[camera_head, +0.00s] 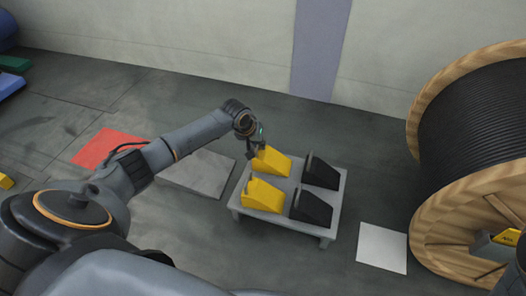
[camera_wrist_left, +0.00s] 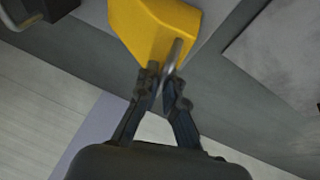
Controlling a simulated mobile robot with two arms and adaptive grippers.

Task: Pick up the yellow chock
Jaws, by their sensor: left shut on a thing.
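Two yellow chocks stand on the left side of a small grey table (camera_head: 325,232) in the head view. My left gripper (camera_head: 257,148) is at the back end of the rear yellow chock (camera_head: 271,161). In the left wrist view this yellow chock (camera_wrist_left: 155,28) has a metal handle, and the left gripper (camera_wrist_left: 163,88) is shut on that handle. Whether the chock is lifted off the table I cannot tell. The front yellow chock (camera_head: 263,195) sits on the table, apart from the gripper.
Two black chocks, one at the rear (camera_head: 321,172) and one in front (camera_head: 311,208), stand on the table's right side. A large wooden cable reel (camera_head: 436,222) stands at the right. A white floor square (camera_head: 382,248) lies between. A wall (camera_head: 230,45) runs behind.

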